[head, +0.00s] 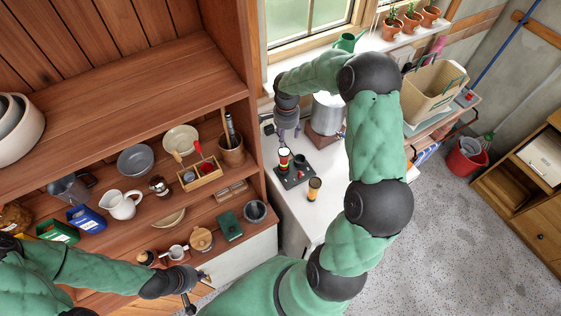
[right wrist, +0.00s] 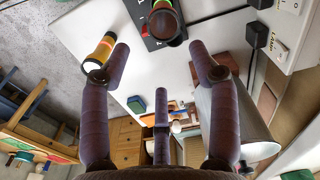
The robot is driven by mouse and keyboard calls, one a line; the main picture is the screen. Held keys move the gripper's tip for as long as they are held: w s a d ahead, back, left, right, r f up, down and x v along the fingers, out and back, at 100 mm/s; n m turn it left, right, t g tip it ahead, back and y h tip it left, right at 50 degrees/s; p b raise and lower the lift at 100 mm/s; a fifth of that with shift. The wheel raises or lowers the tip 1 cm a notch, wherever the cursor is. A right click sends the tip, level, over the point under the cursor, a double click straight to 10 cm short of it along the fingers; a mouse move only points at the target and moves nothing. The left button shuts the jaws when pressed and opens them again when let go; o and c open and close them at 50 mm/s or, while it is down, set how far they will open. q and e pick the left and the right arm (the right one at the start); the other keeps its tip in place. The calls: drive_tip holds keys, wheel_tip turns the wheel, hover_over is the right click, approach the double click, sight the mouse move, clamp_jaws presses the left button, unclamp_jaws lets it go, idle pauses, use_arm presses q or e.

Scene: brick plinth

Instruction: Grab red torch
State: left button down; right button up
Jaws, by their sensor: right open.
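A black dock (head: 294,177) lies on the white worktop. A torch with red, yellow and dark bands (head: 283,158) stands at its left, and a smaller dark-red item (head: 300,162) is beside it. In the right wrist view, a round dark lens with some red (right wrist: 166,22) shows at the dock, beyond the fingertips. A yellow-and-black torch (head: 315,189) stands apart on the worktop; it also shows in the wrist view (right wrist: 100,50). My right gripper (head: 288,135) is open and empty above the dock's back side. My left gripper (head: 197,290) is by the lower shelf, its fingers unclear.
The wooden shelf (head: 120,110) at left holds jugs, bowls and a caddy (head: 202,176). The worktop's front part is clear.

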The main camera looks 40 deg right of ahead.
drive_tip(key=b, duration=0.5)
hover_over(284, 150)
wheel_tip(284, 150, down, 6)
drive_tip(key=shift+r, duration=0.2)
drive_tip(key=shift+f+b, duration=0.75)
wheel_tip(284, 150, down, 5)
drive_tip(key=shift+f, duration=0.15)
drive_tip(key=shift+s+f+p, duration=0.1)
drive_tip(key=shift+f+p, duration=0.2)
drive_tip(key=shift+f, duration=2.35)
drive_tip(key=shift+a, duration=0.1)
clamp_jaws()
